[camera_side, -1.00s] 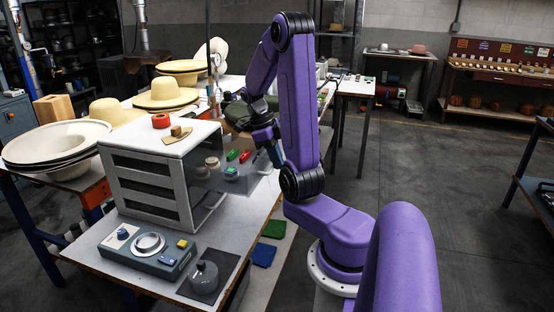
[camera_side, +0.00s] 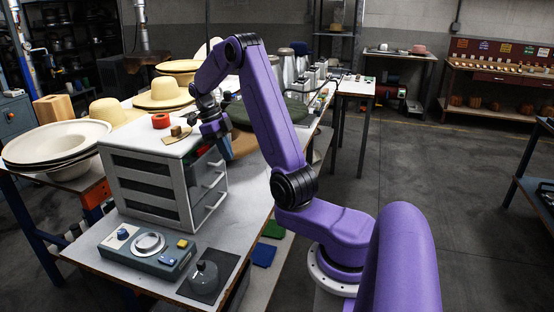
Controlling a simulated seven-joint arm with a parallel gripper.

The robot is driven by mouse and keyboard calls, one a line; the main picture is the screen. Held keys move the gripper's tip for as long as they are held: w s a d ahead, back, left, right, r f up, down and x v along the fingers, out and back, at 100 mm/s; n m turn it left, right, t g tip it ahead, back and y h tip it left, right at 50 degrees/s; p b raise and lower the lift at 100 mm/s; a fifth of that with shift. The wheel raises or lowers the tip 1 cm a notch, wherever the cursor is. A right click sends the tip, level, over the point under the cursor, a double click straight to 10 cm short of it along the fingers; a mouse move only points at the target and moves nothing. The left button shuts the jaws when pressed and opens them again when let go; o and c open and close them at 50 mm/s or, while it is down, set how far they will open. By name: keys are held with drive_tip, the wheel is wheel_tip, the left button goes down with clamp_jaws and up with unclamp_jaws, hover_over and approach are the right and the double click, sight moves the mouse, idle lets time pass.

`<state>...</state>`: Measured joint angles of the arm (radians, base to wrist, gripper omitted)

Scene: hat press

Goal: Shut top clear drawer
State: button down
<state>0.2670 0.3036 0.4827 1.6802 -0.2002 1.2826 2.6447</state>
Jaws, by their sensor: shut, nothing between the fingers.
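The white drawer cabinet (camera_side: 140,158) stands on the workbench, with dark slots in its left side and its drawer fronts facing right. My gripper (camera_side: 224,150) is shut and empty, pointing down at the upper right edge of the cabinet, close to the top drawer's front. I cannot tell whether it touches the front.
An orange-red ring (camera_side: 161,121) and a small wooden block (camera_side: 176,131) lie on the cabinet top. A grey control box (camera_side: 148,246) sits in front of the cabinet. Straw hats (camera_side: 164,93) are behind it. A dark green cloth (camera_side: 246,113) lies farther back on the bench.

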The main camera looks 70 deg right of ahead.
sight(213, 147)
drive_tip(key=shift+w, duration=2.1)
drive_tip(key=shift+a, duration=0.1)
drive_tip(key=s, duration=0.5)
drive_tip(key=v, duration=1.1)
